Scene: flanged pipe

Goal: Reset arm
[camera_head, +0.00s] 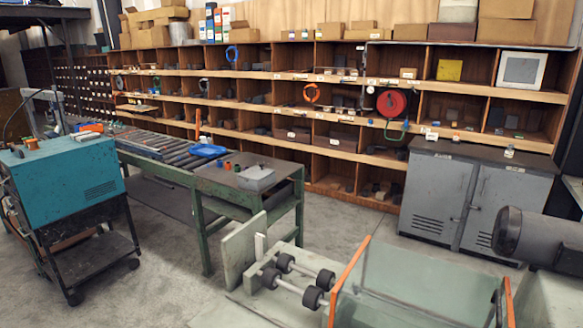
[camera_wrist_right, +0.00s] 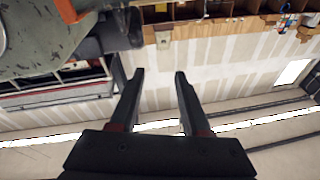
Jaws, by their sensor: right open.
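My right gripper (camera_wrist_right: 159,74) shows in the right wrist view. Its two dark fingers are apart, with nothing between them. Behind the fingers are a pale panelled wall and bright light strips, so no work surface shows near the fingertips. Neither arm shows in the head view, and my left gripper is in neither view. In the head view a roller stand (camera_head: 290,272) with dark wheels stands at the bottom centre, with no pipe on it. A grey cylindrical body (camera_head: 537,238) lies at the right edge; I cannot tell if it is a pipe.
A green-framed bench (camera_head: 240,180) with rollers stands left of centre, beside a teal cart (camera_head: 65,175). A clear-panelled box with orange edges (camera_head: 415,285) is at the front. Grey cabinets (camera_head: 475,195) and wooden shelves line the back. Open floor (camera_head: 340,220) lies between.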

